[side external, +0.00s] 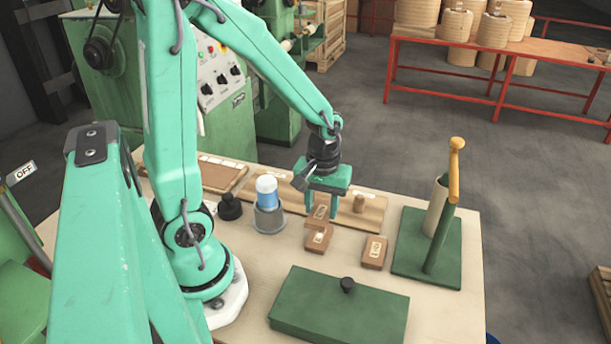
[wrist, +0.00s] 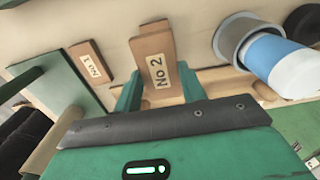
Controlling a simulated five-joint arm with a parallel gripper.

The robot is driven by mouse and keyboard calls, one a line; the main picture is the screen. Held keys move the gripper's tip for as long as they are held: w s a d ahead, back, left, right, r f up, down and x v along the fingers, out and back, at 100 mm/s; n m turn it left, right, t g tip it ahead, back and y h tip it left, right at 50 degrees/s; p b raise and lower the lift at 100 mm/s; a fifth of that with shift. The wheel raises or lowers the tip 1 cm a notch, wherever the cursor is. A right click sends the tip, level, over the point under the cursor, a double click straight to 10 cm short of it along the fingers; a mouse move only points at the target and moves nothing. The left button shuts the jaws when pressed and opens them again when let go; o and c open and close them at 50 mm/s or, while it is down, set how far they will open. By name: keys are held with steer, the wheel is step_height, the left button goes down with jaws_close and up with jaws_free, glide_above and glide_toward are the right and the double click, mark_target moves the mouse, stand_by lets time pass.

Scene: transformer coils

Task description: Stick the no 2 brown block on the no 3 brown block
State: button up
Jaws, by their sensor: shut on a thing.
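My gripper (side external: 323,204) is shut on the no 2 brown block (wrist: 158,68), whose label reads clearly in the wrist view. In the side view the held block (side external: 321,212) is between the green fingers, close to another brown block (side external: 317,239). That other block also shows in the wrist view (wrist: 152,27), just beyond the no 2 block and partly covered by it. Its number cannot be read; I cannot tell whether the two touch. The no 1 brown block (wrist: 91,62) lies apart on the table, to the right in the side view (side external: 374,253).
A wooden board with a peg (side external: 360,204) lies behind the blocks. A blue-and-white cylinder in a grey cup (side external: 268,208) stands to the left. A green stand (side external: 428,248) is at right, and a green lidded box (side external: 340,305) in front. Bare table lies between.

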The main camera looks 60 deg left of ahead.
mark_target(320, 234)
steer(key=shift+f, duration=0.2)
steer(key=shift+f, duration=2.7)
steer(key=o, duration=1.5)
steer(key=shift+c, duration=0.2)
steer(key=shift+r, duration=0.25)
steer(key=shift+r, duration=1.45)
